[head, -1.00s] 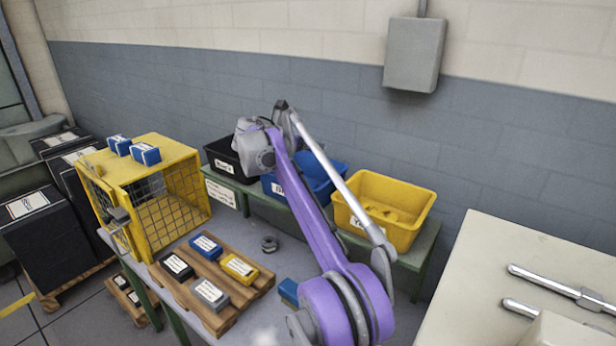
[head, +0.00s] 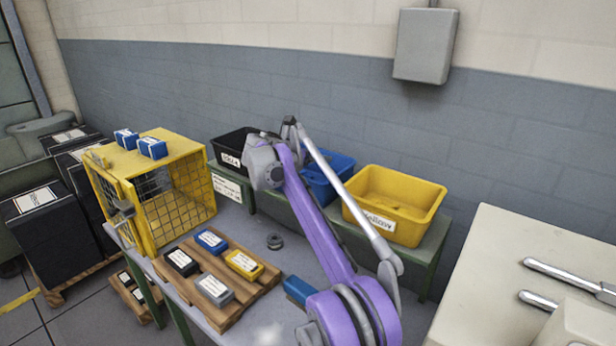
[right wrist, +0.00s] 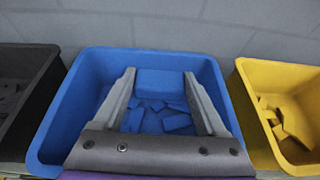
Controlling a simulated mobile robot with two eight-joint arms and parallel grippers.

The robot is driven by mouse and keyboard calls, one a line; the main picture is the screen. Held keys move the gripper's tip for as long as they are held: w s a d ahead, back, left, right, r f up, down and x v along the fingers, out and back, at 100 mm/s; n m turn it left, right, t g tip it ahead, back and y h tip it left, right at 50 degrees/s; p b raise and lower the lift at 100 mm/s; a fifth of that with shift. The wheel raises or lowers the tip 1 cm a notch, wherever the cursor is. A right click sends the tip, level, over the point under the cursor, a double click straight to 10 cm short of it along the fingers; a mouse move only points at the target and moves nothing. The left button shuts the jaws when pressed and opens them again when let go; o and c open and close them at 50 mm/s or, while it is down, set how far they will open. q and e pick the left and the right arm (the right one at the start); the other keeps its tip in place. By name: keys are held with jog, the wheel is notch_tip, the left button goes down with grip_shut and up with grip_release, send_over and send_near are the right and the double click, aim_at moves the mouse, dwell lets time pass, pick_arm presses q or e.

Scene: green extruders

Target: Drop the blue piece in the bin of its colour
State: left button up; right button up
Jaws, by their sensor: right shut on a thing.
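My right gripper (right wrist: 160,78) is shut on a blue piece (right wrist: 160,84), seen between its fingertips in the right wrist view. The piece shows over the blue bin (right wrist: 58,125), within its outline in that view; its exact height cannot be told. Several blue pieces lie on the bin floor below. In the head view the blue bin (head: 340,170) stands between the black and yellow bins, partly covered by my right arm. The held piece and fingertips are hidden there. My left gripper is not in view.
The black bin (head: 231,143) and yellow bin (head: 393,190) flank the blue one. A yellow mesh cage (head: 178,155), a wooden pallet with labelled boxes (head: 228,310) and another blue block (head: 299,288) are on the table. The grey wall is close behind the bins.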

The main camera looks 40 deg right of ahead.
jog(key=o, duration=1.3)
jog(key=v, duration=1.1)
jog(key=shift+d+r, duration=0.1)
jog(key=s+a+f+m+y, duration=0.4)
jog(key=s+a+f+m, duration=0.3)
jog(key=s+f, duration=0.4)
jog(key=s+a+f+m+t+y, duration=0.1)
jog(key=s+a+f+m+y, duration=0.3)
jog(key=s+a+f+m, duration=0.3)
jog(key=s+a+f+m+t+y, duration=0.1)
jog(key=s+a+f+m+y, duration=0.4)
jog(key=s+a+f, duration=0.5)
jog(key=shift+s+f+m, duration=0.5)
jog(key=shift+s+f, duration=0.7)
jog(key=shift+s, duration=0.25)
jog(key=shift+s+f+m, duration=0.5)
jog(key=shift+s+f, duration=0.7)
jog(key=shift+s, duration=0.25)
